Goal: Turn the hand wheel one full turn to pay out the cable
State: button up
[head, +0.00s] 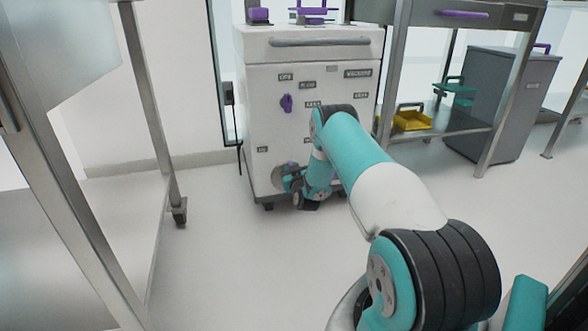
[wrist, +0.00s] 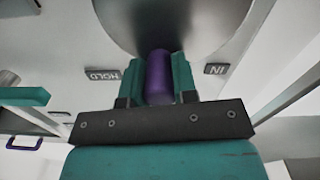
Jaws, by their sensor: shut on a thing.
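The hand wheel (head: 279,178) is a grey metal disc low on the front of a white cabinet (head: 262,110). In the wrist view the wheel (wrist: 125,18) fills the top middle, and its purple handle (wrist: 159,78) stands out from it. My gripper (wrist: 159,75) is shut on this handle, with one teal finger on each side. In the head view my arm hides part of the wheel, and the grip is too small to make out. No cable can be made out in either view.
A purple knob (head: 286,103) and several small labels are on the cabinet front above the wheel. A glass-panelled frame (head: 138,90) stands at left. The floor (head: 215,260) before the cabinet is clear.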

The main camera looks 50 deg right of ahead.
jog(key=shift+w+a+n+p, duration=0.25)
jog(key=shift+a+n+p, duration=0.2)
jog(key=shift+n, duration=0.65)
jog(key=o, duration=0.9)
